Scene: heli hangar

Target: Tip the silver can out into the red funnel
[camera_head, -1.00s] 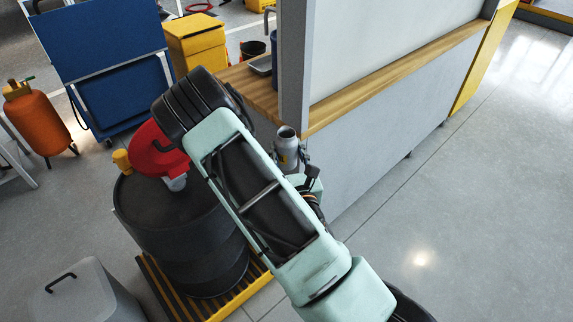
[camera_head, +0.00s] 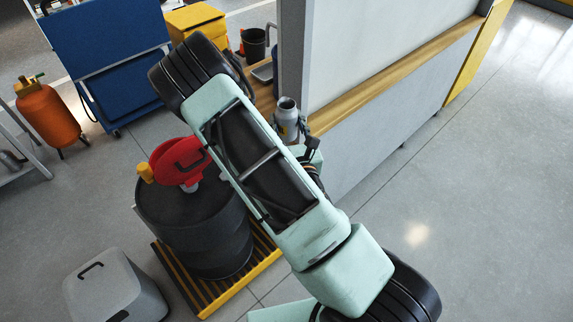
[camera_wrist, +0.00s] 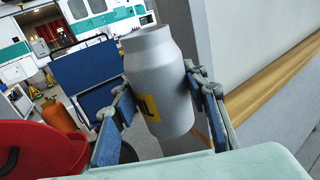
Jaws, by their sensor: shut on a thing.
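The silver can (camera_head: 287,115) is upright with a slight lean, held in the air beside the grey partition. In the wrist view the can (camera_wrist: 160,75) fills the middle, with a yellow label low on its side. My gripper (camera_wrist: 165,105) is shut on the can, one finger on each side; it also shows in the head view (camera_head: 297,132), partly hidden by my arm. The red funnel (camera_head: 180,160) sits on top of the black drum (camera_head: 200,225), left of the can. Part of the funnel (camera_wrist: 45,150) shows at lower left in the wrist view. My arm hides its right side.
The drum stands on a yellow-edged slatted pallet (camera_head: 265,262). A grey partition with a wooden ledge (camera_head: 400,75) is close on the right. A grey box (camera_head: 115,290), orange tank (camera_head: 47,112) and blue panel cart (camera_head: 105,50) stand left. The right floor is clear.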

